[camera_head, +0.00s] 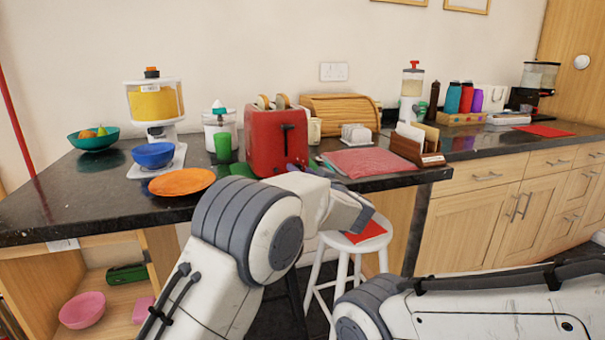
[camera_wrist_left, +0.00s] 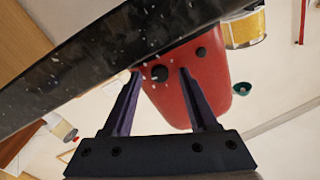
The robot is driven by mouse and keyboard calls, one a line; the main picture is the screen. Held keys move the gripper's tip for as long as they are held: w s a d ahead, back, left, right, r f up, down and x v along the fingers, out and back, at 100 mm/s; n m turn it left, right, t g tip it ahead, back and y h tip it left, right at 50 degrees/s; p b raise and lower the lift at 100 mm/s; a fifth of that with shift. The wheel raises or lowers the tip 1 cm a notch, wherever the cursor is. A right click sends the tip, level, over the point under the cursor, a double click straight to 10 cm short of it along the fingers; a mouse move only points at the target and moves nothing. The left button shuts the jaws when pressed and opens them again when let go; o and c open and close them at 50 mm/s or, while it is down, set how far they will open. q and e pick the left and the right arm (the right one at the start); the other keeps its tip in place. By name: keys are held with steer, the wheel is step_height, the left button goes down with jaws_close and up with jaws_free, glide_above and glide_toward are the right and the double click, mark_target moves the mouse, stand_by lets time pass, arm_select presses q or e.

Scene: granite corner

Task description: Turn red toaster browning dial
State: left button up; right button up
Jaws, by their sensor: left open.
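The red toaster (camera_head: 276,140) stands on the dark granite counter with bread slices in its top and a black lever on its side. In the left wrist view the toaster (camera_wrist_left: 207,85) shows tilted, with a round black dial (camera_wrist_left: 160,73) and a second black knob (camera_wrist_left: 201,52). My left gripper (camera_wrist_left: 160,71) is open, its two dark fingers apart and pointing at the toaster. The dial appears between the fingertips; I cannot tell whether they touch it. In the head view my left wrist (camera_head: 349,209) is in front of the counter, and its fingers are hard to make out. My right gripper is out of view.
The counter edge (camera_wrist_left: 75,80) crosses close to the fingers in the left wrist view. An orange plate (camera_head: 181,182), a green cup (camera_head: 223,147) and a pink mat (camera_head: 368,161) lie around the toaster. A white stool (camera_head: 357,244) stands below the counter.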

arm_select(q)
steer(key=shift+w, duration=0.1)
jaws_close()
steer(key=shift+r+n+p, duration=0.2)
steer(key=shift+n+p, duration=0.5)
steer(key=shift+n, duration=0.1)
steer(key=shift+n+p, duration=0.65)
steer(key=shift+n, duration=0.55)
steer(key=shift+n+g+p, duration=0.3)
steer(key=shift+n, duration=2.4)
